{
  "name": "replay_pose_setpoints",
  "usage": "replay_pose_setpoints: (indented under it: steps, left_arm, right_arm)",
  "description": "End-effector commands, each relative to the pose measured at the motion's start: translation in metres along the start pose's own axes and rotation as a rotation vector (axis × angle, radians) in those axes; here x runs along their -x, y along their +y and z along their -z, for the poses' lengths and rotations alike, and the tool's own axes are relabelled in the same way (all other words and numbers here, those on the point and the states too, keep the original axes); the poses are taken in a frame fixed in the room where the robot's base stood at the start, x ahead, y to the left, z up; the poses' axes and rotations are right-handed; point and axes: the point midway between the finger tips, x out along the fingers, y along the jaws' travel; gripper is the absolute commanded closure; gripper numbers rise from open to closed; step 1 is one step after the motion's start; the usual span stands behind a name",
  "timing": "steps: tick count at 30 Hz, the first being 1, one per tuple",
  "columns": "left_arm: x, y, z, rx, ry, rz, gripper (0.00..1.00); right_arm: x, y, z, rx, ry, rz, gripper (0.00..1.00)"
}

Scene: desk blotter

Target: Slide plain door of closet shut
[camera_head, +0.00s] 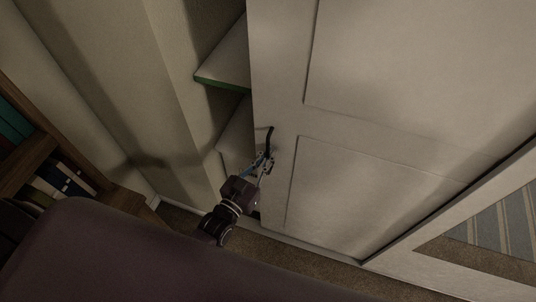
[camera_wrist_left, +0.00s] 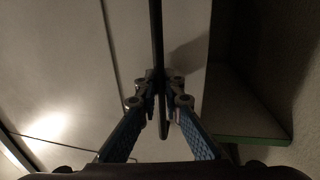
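The plain closet door (camera_head: 375,135) is a pale panelled door, and it stands partly open. Its left edge is away from the closet's left wall, and shelves show in the gap. A dark upright bar handle (camera_head: 270,138) sits near that left edge. In the left wrist view the handle (camera_wrist_left: 157,35) runs down between the fingers. My left gripper (camera_head: 265,162) is at the lower part of the handle. In the left wrist view the fingertips (camera_wrist_left: 162,78) are drawn together around the bar and look shut on it. My right gripper is in neither view.
A closet shelf (camera_head: 225,84) with a green edge shows in the opening, also in the left wrist view (camera_wrist_left: 250,139). A white-framed mirror panel (camera_head: 490,235) is at the lower right. A wooden bookcase (camera_head: 35,160) stands at the left.

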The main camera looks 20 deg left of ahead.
Motion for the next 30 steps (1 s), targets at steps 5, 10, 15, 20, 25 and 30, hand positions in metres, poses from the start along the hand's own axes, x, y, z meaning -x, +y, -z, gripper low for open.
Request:
replay_pose_setpoints:
  steps: [5,10,15,20,25,30]
  left_arm:
    - [0.0,0.001,0.0,0.0,0.0,-0.001,1.0]
    - [0.0,0.001,0.0,0.0,0.0,-0.001,1.0]
    - [0.002,-0.007,0.0,-0.002,0.0,0.0,1.0]
    - [0.007,-0.034,0.0,-0.007,0.0,0.001,1.0]
    - [0.016,-0.08,0.0,-0.01,0.0,0.002,1.0]
    - [0.025,-0.125,-0.001,-0.008,0.0,0.002,1.0]
  right_arm:
    - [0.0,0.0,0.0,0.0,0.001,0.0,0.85]
    - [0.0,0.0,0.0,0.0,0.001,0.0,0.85]
    - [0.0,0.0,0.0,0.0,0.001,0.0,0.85]
    - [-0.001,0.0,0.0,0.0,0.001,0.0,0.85]
    - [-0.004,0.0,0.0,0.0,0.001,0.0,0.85]
    - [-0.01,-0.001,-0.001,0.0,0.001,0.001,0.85]
